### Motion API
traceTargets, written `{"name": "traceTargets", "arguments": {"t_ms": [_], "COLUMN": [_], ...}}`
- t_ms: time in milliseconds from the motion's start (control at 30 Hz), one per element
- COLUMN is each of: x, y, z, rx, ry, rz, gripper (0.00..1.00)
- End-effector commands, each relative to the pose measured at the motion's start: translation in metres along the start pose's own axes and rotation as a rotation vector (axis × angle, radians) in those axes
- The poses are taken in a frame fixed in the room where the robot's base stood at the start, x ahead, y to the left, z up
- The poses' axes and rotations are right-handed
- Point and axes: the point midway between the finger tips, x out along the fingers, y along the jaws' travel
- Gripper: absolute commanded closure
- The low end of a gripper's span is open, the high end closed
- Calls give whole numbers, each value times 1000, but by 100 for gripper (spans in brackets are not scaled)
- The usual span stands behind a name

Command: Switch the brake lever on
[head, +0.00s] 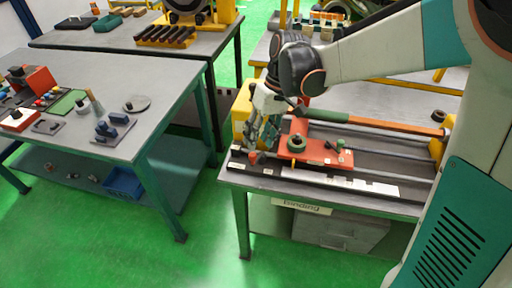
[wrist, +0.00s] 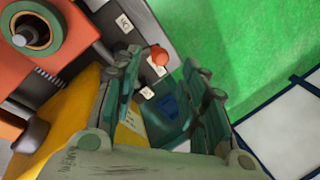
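A small red-orange knob (wrist: 159,56), which looks like the end of the brake lever, shows in the wrist view beside small white labels (wrist: 124,23). In the head view the red knob (head: 253,157) is at the left front corner of the winding bench (head: 232,178). My gripper (wrist: 163,65) is open and empty, its two fingers apart. The knob appears in line with the gap between the fingertips; I cannot tell whether they touch it. In the head view my gripper (head: 260,146) points down just above the knob and partly hides this corner.
An orange carriage (head: 318,152) with a green ring (head: 297,142) stands right of my gripper. A long rod with a green and orange sleeve (head: 375,122) runs behind it. A yellow block (head: 242,104) stands at the left. Green floor lies open between this bench and the left table (head: 75,125).

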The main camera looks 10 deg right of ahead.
Motion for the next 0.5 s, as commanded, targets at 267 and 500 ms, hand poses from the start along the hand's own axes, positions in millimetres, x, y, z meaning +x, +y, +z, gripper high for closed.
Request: {"name": "traceTargets", "arguments": {"t_ms": [267,500], "x": [-50,-66], "y": [0,0], "z": [0,0], "rx": [1,0], "ry": [-1,-1], "rz": [0,0], "gripper": [60,60]}}
